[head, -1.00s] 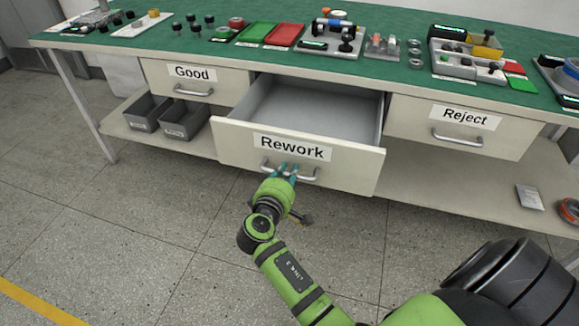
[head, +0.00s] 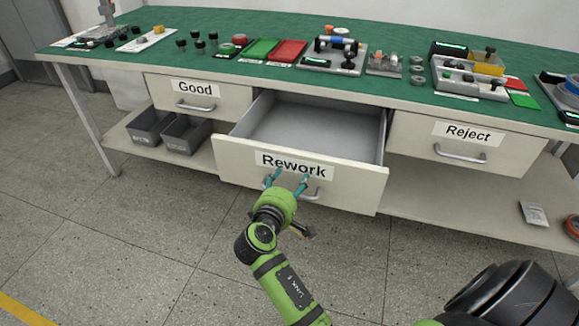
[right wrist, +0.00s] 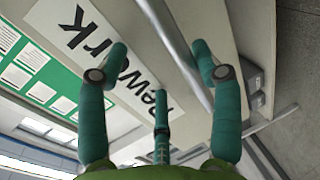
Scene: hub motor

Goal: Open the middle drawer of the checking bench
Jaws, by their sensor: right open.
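The middle drawer (head: 235,159), labelled Rework, stands pulled out of the checking bench (head: 400,97), and its empty grey inside shows. Its bar handle (head: 314,196) is on the front below the label; in the right wrist view the handle (right wrist: 176,45) runs between my spread fingers. My right gripper (head: 287,180) is open at the handle, its teal fingers on either side of it; it also shows in the right wrist view (right wrist: 160,75). I cannot tell whether any finger touches the handle. My left gripper is not in view.
The Good drawer (head: 220,100) on the left and the Reject drawer (head: 425,138) on the right are shut. Grey bins (head: 185,137) sit on the lower shelf. Parts and red and green trays (head: 288,51) stand on the green top. The floor in front is clear.

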